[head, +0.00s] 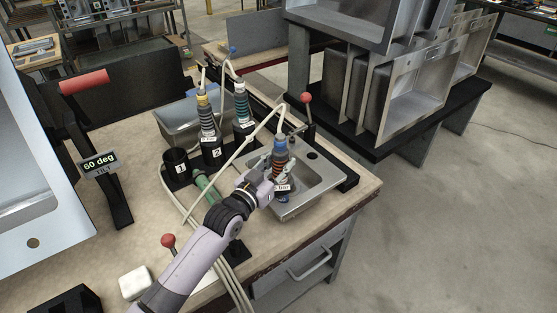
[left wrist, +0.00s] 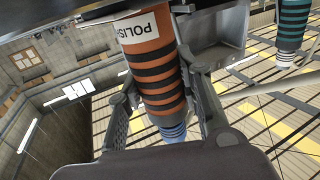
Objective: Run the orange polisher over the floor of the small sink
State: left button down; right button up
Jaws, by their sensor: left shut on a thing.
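The orange polisher (head: 279,166) is an upright tool with orange and black bands, a blue top and a cable. In the head view it stands over the small steel sink (head: 318,186), at the left part of its basin. My left gripper (head: 268,174) is shut around its body. In the left wrist view the polisher (left wrist: 153,70) sits between the two fingers (left wrist: 165,108), with part of its label showing. Its lower end is partly hidden, so I cannot tell whether it touches the sink floor. My right gripper is not in view.
Holder 1 (head: 177,167) is an empty black cup. A yellow-topped tool (head: 207,119) and a teal-banded tool (head: 242,104) stand in holders behind. Red-knobbed levers (head: 307,99) rise near the sink. A large tilted sink (head: 40,190) fills the left. Cables cross the bench.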

pick_arm(q)
notch_tip(320, 180, up, 16)
jog(key=p, duration=1.3)
